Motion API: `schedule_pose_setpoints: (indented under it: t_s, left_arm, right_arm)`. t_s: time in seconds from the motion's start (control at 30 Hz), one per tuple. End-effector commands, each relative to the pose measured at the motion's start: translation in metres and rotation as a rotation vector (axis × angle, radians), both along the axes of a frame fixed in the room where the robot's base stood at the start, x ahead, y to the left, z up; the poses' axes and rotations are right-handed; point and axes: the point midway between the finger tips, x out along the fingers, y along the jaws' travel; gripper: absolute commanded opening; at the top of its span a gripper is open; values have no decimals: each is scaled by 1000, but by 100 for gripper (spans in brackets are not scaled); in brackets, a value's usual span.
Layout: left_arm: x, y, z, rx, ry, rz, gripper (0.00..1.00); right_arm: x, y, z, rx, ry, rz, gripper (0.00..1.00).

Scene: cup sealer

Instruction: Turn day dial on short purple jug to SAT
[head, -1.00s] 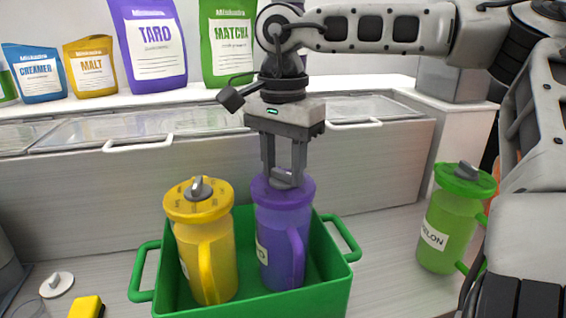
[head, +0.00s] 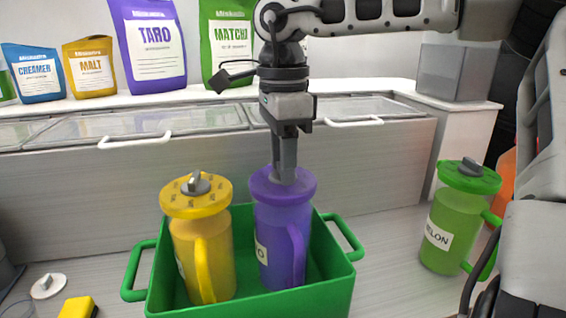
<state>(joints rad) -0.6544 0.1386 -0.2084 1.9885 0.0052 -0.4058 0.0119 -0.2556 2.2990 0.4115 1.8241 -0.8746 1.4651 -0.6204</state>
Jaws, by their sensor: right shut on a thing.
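The short purple jug (head: 283,235) stands upright in a green crate (head: 320,292), right of a yellow jug. Its purple lid (head: 262,187) faces up. My right gripper (head: 286,180) comes straight down onto the lid's middle and is shut on the day dial there. The fingers hide the dial, and I cannot read which day it points to. The jug's handle (head: 298,255) faces the front right.
The yellow jug (head: 205,255) with a grey dial stands close beside the purple one. A green jug (head: 450,225) stands on the counter at right. A grey lid-like disc (head: 48,286) and a yellow block (head: 78,307) lie at the front left. Bags line the back shelf.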

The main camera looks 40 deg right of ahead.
Motion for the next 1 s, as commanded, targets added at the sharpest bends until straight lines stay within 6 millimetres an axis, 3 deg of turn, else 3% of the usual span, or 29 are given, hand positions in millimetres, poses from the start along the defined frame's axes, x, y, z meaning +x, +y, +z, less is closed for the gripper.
schedule_pose_setpoints:
  t_s: [0.4,0.9,0.93,1.0]
  left_arm:
    - [1,-1,1,-3,-9,-2,36]
    - [1,-1,-1,-3,-7,-3,36]
    - [1,-1,-1,-2,-6,-3,36]
    - [1,0,-1,-2,-6,-3,36]
  right_arm:
    - [0,0,1,1,-3,-173,16]
    - [0,0,1,2,-3,-192,16]
    - [0,0,1,1,-3,-192,42]
    - [0,0,1,1,-3,-191,61]
